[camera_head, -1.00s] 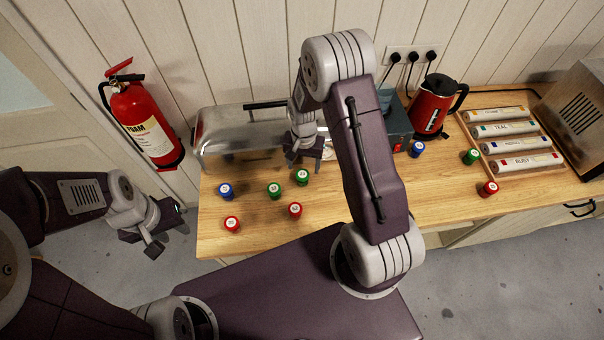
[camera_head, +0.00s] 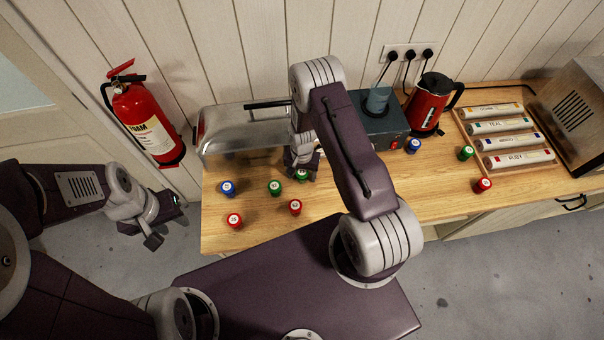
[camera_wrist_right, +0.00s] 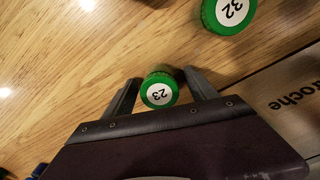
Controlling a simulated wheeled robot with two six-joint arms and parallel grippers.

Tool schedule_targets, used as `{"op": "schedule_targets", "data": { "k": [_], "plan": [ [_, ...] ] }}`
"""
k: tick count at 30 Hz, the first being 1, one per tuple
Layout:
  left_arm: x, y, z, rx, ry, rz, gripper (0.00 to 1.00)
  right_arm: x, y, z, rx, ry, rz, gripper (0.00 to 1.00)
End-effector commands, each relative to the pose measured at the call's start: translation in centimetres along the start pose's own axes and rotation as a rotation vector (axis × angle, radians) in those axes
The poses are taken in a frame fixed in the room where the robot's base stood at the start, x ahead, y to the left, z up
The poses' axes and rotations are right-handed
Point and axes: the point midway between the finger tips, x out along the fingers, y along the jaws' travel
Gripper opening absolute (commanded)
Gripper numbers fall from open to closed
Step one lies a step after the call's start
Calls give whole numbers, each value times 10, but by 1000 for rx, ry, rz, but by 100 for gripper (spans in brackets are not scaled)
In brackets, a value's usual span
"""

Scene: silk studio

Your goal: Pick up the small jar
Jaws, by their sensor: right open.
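Several small jars with coloured lids stand on the wooden counter. In the head view my right gripper (camera_head: 304,172) is low over a green jar (camera_head: 301,175), which it partly hides. In the right wrist view my right gripper (camera_wrist_right: 160,92) is open, with a green jar marked 23 (camera_wrist_right: 159,91) between its fingers; a slim gap seems to show on each side. Another green jar, marked 32 (camera_wrist_right: 228,12), stands beyond it. A green jar (camera_head: 275,187) stands left of the gripper in the head view. My left gripper (camera_head: 166,227) is open and empty, left of the counter.
Near the right gripper are red jars (camera_head: 295,206) (camera_head: 234,220) and a blue jar (camera_head: 227,188). A silvery metal box (camera_head: 235,130), a blue-grey device (camera_head: 385,125) and a red kettle (camera_head: 430,103) stand behind. Further right are more jars and a rack of labelled tubes (camera_head: 510,142).

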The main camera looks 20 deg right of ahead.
Motion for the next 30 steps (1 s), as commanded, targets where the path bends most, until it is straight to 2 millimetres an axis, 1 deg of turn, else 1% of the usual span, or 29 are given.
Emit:
{"op": "schedule_targets", "data": {
  "k": [1,2,3,5,6,8,17,20,23,25,26,27,30],
  "plan": [
    [0,0,0,0,0,0,36,0,0,0,0,0,0,64],
    [0,0,0,0,0,0,36,0,0,0,0,0,0,55],
    [0,0,0,0,0,0,36,0,0,0,0,0,0,44],
    [0,0,0,0,0,0,36,0,0,0,0,-1,0,28],
    [0,0,0,0,0,0,36,0,0,0,0,-1,0,16],
    [0,0,0,0,0,0,36,0,0,0,0,-1,0,0],
    [2,0,0,0,0,0,36,-2,0,0,0,0,0,0],
    [6,0,1,0,0,0,36,-10,0,0,0,1,0,0],
    [14,0,1,0,0,0,36,-23,-1,-1,0,3,-2,0],
    [20,0,2,0,0,0,36,-37,-1,-1,0,4,-3,0],
    [22,0,2,0,0,0,36,-42,4,-1,3,3,-2,0],
    [25,0,3,0,0,0,36,-47,15,-1,6,1,-1,0],
    [32,-1,3,0,0,0,36,-61,39,-1,6,3,-1,0]
  ]
}}
